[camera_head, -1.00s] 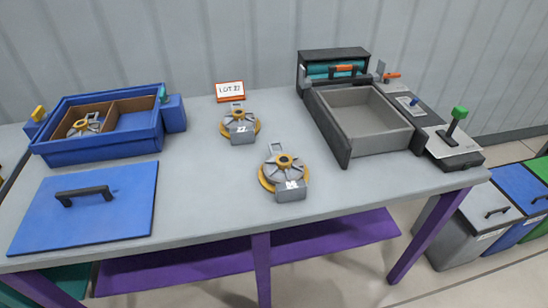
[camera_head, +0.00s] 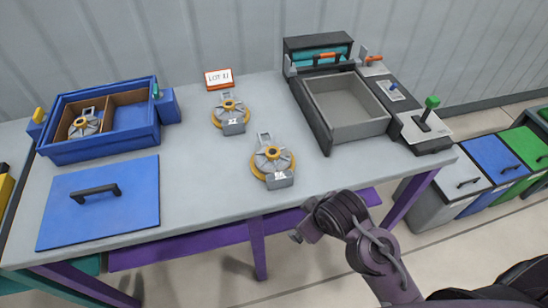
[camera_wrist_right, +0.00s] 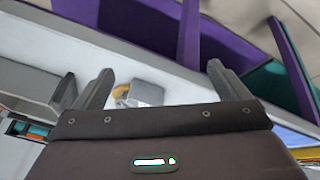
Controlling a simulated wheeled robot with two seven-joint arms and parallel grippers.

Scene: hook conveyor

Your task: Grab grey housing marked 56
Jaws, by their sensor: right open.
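Two grey housings with yellow rings lie on the table in the head view. The nearer one (camera_head: 272,160) is right of the table's middle, and the other (camera_head: 230,112) is behind it to the left. Their white marks are too small to read surely. A third such part (camera_head: 84,124) lies in the left compartment of the blue bin (camera_head: 100,150). My right gripper (camera_wrist_right: 160,68) is open and empty in the right wrist view, with one housing (camera_wrist_right: 145,93) partly visible beyond its fingers. In the head view my right arm stands at the table's front edge. My left gripper is not in view.
A blue lid with a black handle (camera_head: 98,215) lies front left. A grey tray (camera_head: 350,125) and a lever box with a green knob (camera_head: 432,102) stand at the right. A lot sign (camera_head: 218,78) stands at the back. Table around the housings is clear.

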